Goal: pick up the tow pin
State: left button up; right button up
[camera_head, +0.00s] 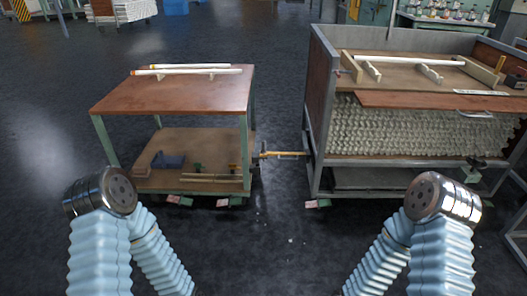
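My two arms, in pale blue sleeves, rise from the bottom left and bottom right and bend at metal joints. Neither gripper shows in the head view.
The small cart (190,95) has glass tubes (187,71) on top and loose items on its lower shelf (200,145). The large cart (316,100) carries a tube on wooden supports above a dense stack of tubing (425,130).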

aim_at(262, 153)
jog(key=i+j+z, duration=0.15)
jog(key=i, duration=0.35)
jog(key=i+j+z, duration=0.15)
jog(key=i, duration=0.35)
jog(key=i+j+z, duration=0.1)
jog(key=i+j, duration=0.3)
jog(key=i+z, duration=0.15)
jog(key=i, duration=0.35)
